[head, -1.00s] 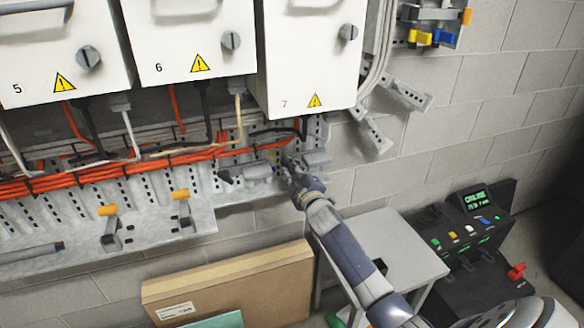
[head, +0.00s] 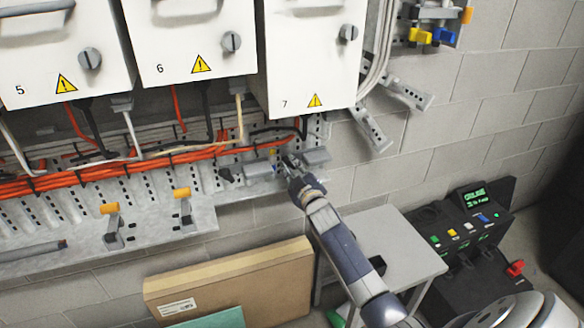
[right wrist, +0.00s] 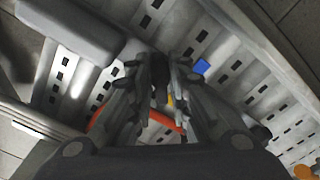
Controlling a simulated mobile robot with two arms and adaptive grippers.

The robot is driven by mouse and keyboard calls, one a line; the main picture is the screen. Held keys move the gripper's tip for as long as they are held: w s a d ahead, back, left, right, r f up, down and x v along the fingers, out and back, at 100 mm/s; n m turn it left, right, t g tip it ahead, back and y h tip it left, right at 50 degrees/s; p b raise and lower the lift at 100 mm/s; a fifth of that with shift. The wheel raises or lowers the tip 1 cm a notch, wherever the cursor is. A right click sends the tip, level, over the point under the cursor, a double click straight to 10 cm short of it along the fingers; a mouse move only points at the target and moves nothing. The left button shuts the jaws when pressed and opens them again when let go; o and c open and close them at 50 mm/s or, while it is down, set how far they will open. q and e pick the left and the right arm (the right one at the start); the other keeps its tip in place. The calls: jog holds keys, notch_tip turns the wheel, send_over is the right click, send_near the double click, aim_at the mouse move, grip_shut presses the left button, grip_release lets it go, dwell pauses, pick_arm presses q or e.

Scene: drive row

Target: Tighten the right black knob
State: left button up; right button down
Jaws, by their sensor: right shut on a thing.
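My right gripper (head: 289,161) reaches the perforated metal rail below cabinet 7 in the head view. In the right wrist view its two fingers (right wrist: 160,72) are close together and shut on a small dark thing (right wrist: 159,84) between them, which looks like the right black knob. The fingers hide most of it, and in the head view the gripper covers it. Another black knob (head: 225,174) sits on the rail to the left, apart from the gripper. My left gripper is not in view.
Cabinet 7 (head: 312,75) hangs just above the gripper. Orange cables (head: 120,166) run along the rail to the left. A grey bracket (head: 316,156) sits close to the right of the fingers. Below stand a small table (head: 405,250) and a cardboard box (head: 235,280).

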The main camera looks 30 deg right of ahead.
jog(key=c, duration=1.7)
grip_release()
jog(key=shift+o, duration=0.2)
jog(key=v, duration=1.2)
